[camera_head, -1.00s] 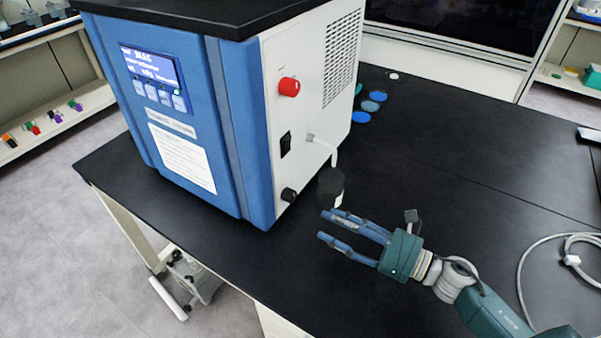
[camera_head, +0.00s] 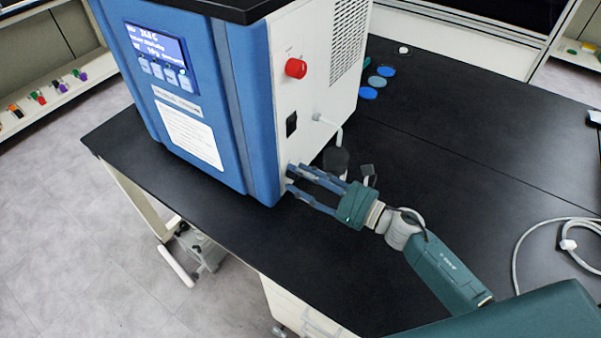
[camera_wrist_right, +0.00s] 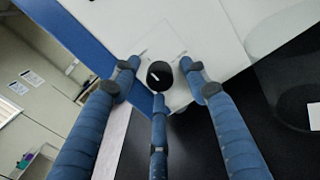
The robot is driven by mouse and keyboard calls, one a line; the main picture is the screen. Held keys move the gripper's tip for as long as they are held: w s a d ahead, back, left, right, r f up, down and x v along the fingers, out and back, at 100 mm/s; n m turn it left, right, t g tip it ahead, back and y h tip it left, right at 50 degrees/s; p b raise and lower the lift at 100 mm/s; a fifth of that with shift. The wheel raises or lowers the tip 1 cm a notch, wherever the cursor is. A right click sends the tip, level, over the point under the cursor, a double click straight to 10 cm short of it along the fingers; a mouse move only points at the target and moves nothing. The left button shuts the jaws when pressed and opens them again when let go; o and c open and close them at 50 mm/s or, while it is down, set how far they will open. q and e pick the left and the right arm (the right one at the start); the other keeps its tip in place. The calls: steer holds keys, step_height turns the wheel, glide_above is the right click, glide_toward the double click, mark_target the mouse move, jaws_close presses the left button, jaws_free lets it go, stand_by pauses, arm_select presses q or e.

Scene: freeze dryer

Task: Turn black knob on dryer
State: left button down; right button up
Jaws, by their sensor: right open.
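The black knob (camera_wrist_right: 159,75) sits low on the white side panel of the blue and white dryer (camera_head: 230,95). In the right wrist view it lies between the blue fingertips of my right gripper (camera_wrist_right: 160,80), with gaps visible on both sides. The fingers are open around it, and I cannot tell whether any finger touches it. In the head view my right gripper (camera_head: 290,178) reaches to the lower front corner of the side panel, and its fingers hide the knob there. My left gripper is not in view.
A red knob (camera_head: 296,68) and a black switch (camera_head: 291,124) are higher on the side panel. A dark bottle (camera_head: 336,160) with a tube stands just behind my right gripper. Blue discs (camera_head: 368,93) lie on the black table (camera_head: 460,160). A cable coils at the right.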

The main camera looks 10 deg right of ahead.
steer(key=shift+w+a, duration=0.1)
jaws_close()
